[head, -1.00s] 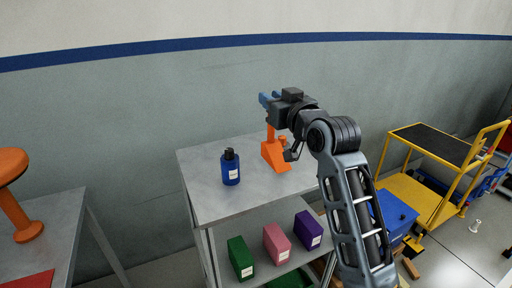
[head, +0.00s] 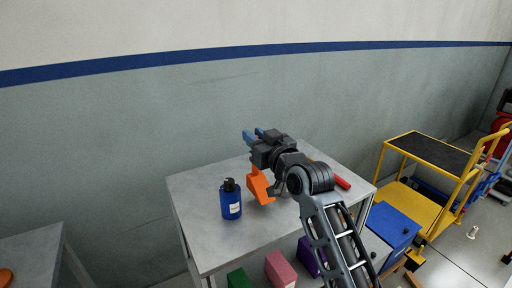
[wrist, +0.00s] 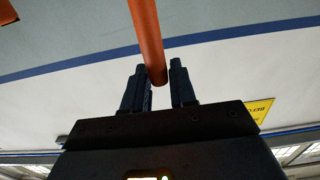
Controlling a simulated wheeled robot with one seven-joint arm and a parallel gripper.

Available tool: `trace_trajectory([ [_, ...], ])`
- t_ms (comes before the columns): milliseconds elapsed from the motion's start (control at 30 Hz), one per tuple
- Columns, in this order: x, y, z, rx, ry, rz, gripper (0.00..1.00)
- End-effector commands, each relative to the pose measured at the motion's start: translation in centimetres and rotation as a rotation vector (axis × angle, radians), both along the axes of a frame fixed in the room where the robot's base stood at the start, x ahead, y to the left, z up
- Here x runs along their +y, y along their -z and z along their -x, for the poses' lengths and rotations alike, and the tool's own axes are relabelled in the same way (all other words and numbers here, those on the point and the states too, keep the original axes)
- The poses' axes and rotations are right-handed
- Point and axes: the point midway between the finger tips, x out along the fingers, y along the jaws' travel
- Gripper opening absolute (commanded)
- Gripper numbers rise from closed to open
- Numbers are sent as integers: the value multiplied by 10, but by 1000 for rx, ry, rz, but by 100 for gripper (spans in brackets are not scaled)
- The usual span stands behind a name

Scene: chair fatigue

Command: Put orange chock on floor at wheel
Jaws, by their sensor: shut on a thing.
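The orange chock (head: 259,187) shows beneath my gripper (head: 254,137), over the grey tabletop in the head view. My gripper and wrist hide its upper part there. In the wrist view, an orange bar (wrist: 148,40) runs between the two dark fingertips of my gripper (wrist: 157,70), which is shut on it. I cannot tell whether the chock's base touches the tabletop. No wheel can be made out for certain near it; a yellow cart (head: 418,205) stands on the floor at the right.
A blue bottle (head: 231,203) stands on the grey table (head: 205,185) close to the chock. A red object (head: 342,183) lies near its right edge. Pink (head: 280,270) and purple boxes sit on the lower shelf. A blue box (head: 392,226) stands between table and cart.

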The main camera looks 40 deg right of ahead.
Motion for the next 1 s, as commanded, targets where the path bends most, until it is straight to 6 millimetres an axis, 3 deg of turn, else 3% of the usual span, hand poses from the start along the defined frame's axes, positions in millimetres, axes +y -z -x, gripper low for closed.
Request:
trace_trajectory([
  [200,0,25,0,0,1,0,0],
  [600,0,31,0,-1,1,1,0],
  [633,0,30,0,0,1,1,29],
  [867,0,30,0,0,1,1,51],
  [1000,0,30,0,0,1,1,52],
])
